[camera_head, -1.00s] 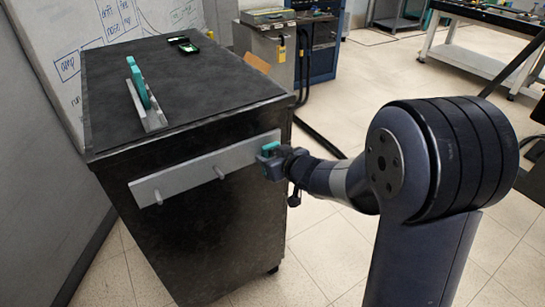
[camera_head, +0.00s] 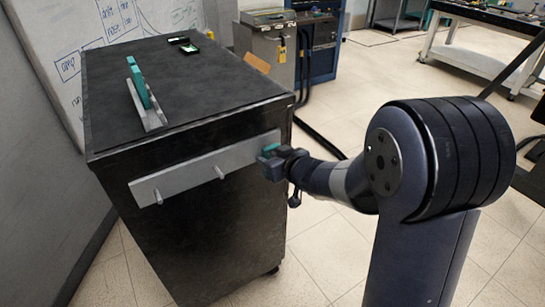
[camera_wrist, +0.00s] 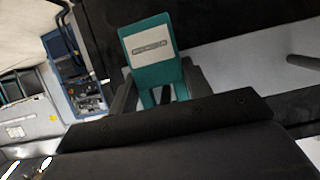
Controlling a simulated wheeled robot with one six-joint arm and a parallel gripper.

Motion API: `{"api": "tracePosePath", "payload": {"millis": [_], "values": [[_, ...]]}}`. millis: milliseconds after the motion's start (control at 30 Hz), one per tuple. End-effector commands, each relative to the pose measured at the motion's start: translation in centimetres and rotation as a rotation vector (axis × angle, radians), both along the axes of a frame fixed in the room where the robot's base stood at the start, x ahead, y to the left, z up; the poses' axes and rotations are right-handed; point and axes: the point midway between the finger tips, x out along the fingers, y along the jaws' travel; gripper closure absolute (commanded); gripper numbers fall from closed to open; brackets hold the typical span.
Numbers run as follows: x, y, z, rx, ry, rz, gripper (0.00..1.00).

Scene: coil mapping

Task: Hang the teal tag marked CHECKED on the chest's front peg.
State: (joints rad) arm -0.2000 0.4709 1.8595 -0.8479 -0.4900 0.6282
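A teal tag (camera_wrist: 152,52) with a pale label sits between the fingers of my gripper (camera_wrist: 160,92); the label's lettering is too small to read. In the head view the tag (camera_head: 270,149) shows as a small teal patch at my gripper (camera_head: 272,162), by the right end of the grey rail (camera_head: 190,177) on the chest's (camera_head: 225,235) front. Two pegs stick out of the rail, a left one (camera_head: 157,196) and a middle one (camera_head: 219,172). Any peg behind the tag is hidden, and I cannot tell whether the tag touches one.
Another teal piece (camera_head: 137,82) stands in a grey holder (camera_head: 153,118) on the chest top. A small dark case (camera_head: 188,46) lies at the back. A whiteboard (camera_head: 75,55) stands left of the chest. Open tiled floor (camera_head: 320,250) lies to the right, with a dark cable (camera_head: 317,137).

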Motion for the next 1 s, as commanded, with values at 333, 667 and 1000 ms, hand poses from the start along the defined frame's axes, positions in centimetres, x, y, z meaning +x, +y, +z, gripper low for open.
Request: {"api": "tracePosePath", "payload": {"millis": [333,667,1000], "values": [[-0.12,0.32,-0.34,-0.003,0.004,0.008,0.30],[-0.20,0.43,-0.35,-0.003,0.004,0.012,0.30],[-0.21,0.44,-0.34,-0.003,0.003,0.012,0.37]]}}
